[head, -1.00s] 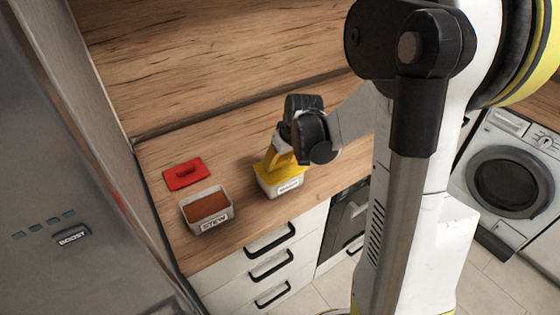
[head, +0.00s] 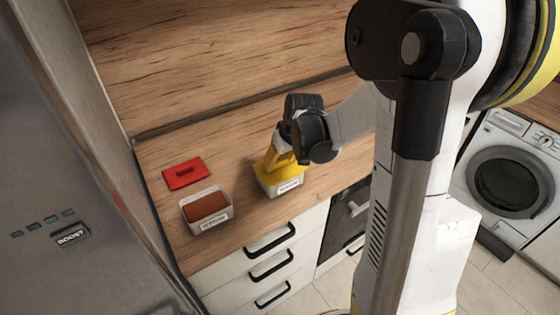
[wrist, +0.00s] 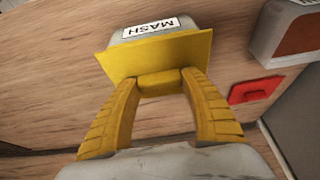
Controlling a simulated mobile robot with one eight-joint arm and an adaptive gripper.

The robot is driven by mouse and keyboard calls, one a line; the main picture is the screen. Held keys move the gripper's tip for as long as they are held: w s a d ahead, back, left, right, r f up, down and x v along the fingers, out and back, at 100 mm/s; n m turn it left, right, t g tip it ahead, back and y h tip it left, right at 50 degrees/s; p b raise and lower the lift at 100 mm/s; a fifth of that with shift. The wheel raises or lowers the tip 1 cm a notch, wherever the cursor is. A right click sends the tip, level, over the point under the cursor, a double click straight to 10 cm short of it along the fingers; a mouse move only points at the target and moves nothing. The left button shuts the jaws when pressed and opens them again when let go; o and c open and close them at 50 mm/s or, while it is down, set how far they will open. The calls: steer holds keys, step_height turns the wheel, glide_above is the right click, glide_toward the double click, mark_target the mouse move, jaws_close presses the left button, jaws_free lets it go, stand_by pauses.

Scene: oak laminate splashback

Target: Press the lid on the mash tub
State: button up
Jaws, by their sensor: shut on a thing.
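The mash tub (head: 283,188) is a pale grey box on the wooden counter; its MASH label is readable on the tub in the wrist view (wrist: 147,28). A yellow lid (wrist: 150,60) lies over its top and also shows in the head view (head: 262,170). My gripper (wrist: 160,83), with yellow fingers, is shut on the lid's raised handle from above; it is also above the tub in the head view (head: 280,160). The lid hides the tub's opening. I cannot tell whether the lid is fully seated along every edge.
To the left, an open tub (head: 207,211) with reddish-brown contents stands near the counter's front edge. A red lid (head: 183,173) lies flat behind it. A grey appliance (head: 60,170) borders the far left. The counter behind the mash tub is clear.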

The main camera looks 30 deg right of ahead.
steer(key=shift+f+b, duration=0.4)
steer(key=shift+b, duration=0.05)
stand_by(0.9)
steer(key=o, duration=1.6)
steer(key=shift+r, duration=0.15)
steer(key=shift+r+p, duration=2.7)
steer(key=shift+r, duration=0.7)
jaws_close()
